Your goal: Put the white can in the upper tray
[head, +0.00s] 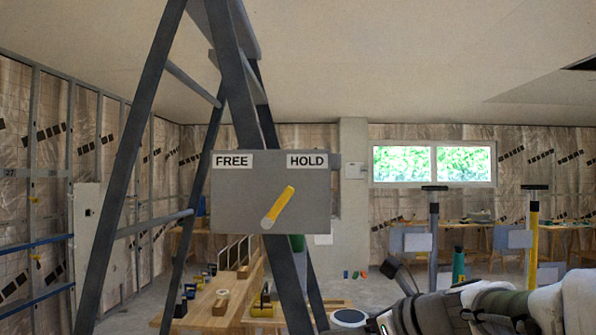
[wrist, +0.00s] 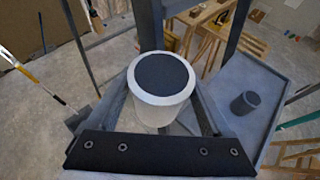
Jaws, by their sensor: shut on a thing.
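The white can (wrist: 158,111) with a dark grey top stands between the two fingers of my gripper (wrist: 162,112) in the wrist view. The gripper is shut on it. In the head view the can (head: 348,318) shows only its dark top and white rim at the bottom edge, beside my gripper (head: 384,322). A grey tray (wrist: 254,76) with a raised rim lies to the right of the can in the wrist view. I cannot tell whether it is the upper tray. The can's base is hidden.
A tall grey A-frame (head: 131,150) stands ahead. It carries a grey box (head: 228,190) marked FREE and HOLD, with a yellow lever (head: 279,204) slanting up to the right. A small dark cylinder (wrist: 245,102) stands on the tray. Wooden benches stand behind.

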